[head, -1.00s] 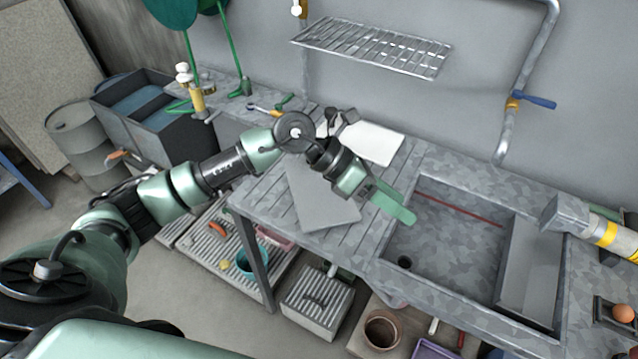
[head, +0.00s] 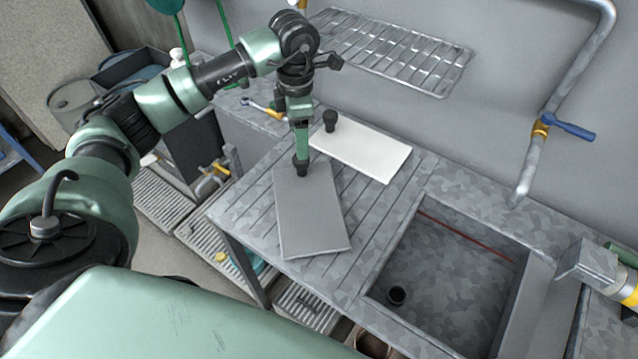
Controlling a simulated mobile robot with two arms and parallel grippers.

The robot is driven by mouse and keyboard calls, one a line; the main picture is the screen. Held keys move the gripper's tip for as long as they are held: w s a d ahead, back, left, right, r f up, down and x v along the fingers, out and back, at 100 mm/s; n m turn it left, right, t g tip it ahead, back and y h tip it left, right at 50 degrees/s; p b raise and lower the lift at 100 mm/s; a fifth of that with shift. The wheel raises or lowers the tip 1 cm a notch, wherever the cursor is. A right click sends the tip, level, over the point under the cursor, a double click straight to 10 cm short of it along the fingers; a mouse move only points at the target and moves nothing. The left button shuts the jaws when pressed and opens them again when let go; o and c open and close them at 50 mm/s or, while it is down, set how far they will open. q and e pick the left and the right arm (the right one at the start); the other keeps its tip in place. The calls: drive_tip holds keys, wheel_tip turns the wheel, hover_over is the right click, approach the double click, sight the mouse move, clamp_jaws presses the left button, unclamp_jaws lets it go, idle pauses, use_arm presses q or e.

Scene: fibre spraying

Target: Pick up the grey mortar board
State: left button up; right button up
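The grey mortar board (head: 312,215) lies flat on the ribbed drainboard left of the sink, turned at an angle. A dark knob (head: 302,169) stands at its far edge. My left gripper (head: 301,154) points down right at this knob, with its green fingers seen nearly edge-on. I cannot tell whether the fingers are open or closed on the knob. The board appears to rest on the drainboard. My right gripper is not in view.
A white board (head: 362,149) with a dark knob lies just behind the grey one. The sink basin (head: 455,275) is to the right. A wire rack (head: 392,55) hangs on the wall above. The drainboard (head: 255,215) is bare to the left of the board.

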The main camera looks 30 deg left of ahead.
use_arm(q)
drive_tip(key=shift+s+a+f, duration=0.1)
drive_tip(key=shift+f, duration=0.15)
drive_tip(key=f, duration=0.1)
drive_tip(key=f+p, duration=0.2)
drive_tip(key=shift+s+f, duration=0.25)
drive_tip(key=f, duration=0.1)
drive_tip(key=f+p, duration=0.1)
drive_tip(key=shift+w+f, duration=0.3)
drive_tip(key=shift+f, duration=0.35)
drive_tip(key=c, duration=1.1)
clamp_jaws()
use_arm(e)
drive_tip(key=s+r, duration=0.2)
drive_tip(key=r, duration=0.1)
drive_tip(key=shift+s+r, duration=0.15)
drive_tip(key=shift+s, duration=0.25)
